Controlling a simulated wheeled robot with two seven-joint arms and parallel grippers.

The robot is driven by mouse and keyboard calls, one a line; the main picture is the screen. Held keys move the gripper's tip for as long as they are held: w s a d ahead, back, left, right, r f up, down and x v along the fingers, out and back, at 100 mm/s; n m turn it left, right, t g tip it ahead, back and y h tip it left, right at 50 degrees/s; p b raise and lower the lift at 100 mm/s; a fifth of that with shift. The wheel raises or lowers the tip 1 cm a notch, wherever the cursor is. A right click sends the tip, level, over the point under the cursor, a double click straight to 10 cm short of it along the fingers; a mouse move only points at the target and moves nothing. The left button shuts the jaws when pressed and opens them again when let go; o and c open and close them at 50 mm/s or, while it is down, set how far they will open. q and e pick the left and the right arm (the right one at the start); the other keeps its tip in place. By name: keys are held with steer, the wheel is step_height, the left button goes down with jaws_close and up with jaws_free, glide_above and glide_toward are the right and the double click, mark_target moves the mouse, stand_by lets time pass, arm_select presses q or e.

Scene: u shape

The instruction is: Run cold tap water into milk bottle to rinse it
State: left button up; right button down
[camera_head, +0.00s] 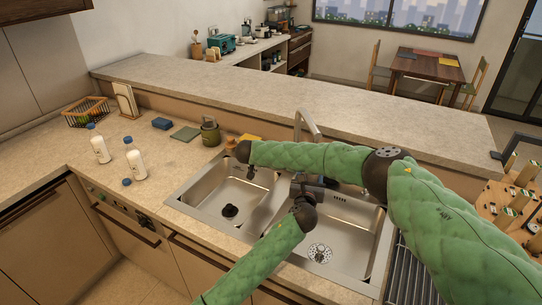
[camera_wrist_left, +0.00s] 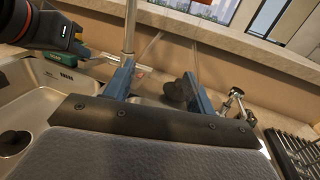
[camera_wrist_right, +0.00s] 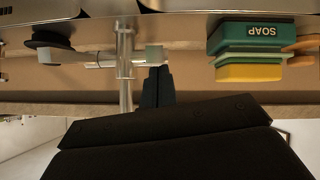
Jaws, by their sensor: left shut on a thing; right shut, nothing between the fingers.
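My left gripper (camera_wrist_left: 158,88) is shut on a clear thing, probably a bottle; only faint edges show between the fingers. In the head view the left gripper (camera_head: 310,188) is over the sink's divider and its load is hidden. The faucet (camera_head: 308,122) rises behind the sink; the left wrist view shows its post (camera_wrist_left: 129,28). My right gripper (camera_wrist_right: 156,80) is shut and empty, its tips close to the square end of the tap lever (camera_wrist_right: 153,54); I cannot tell if they touch. Two white milk bottles (camera_head: 99,147) (camera_head: 137,162) with blue tops stand on the left counter. No running water is visible.
A loose blue cap (camera_head: 127,182) lies on the left counter. A green soap block (camera_wrist_right: 262,32) with a yellow sponge (camera_wrist_right: 250,72) is near the tap. A dark drain (camera_head: 229,211) is in the left basin. My right arm crosses over the sink.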

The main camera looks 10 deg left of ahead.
steer(key=shift+w+r, duration=0.2)
steer(key=shift+r, duration=0.3)
steer(key=v, duration=1.1)
steer(key=shift+w+a, duration=0.15)
steer(key=shift+a, duration=0.05)
steer(key=shift+r, duration=0.15)
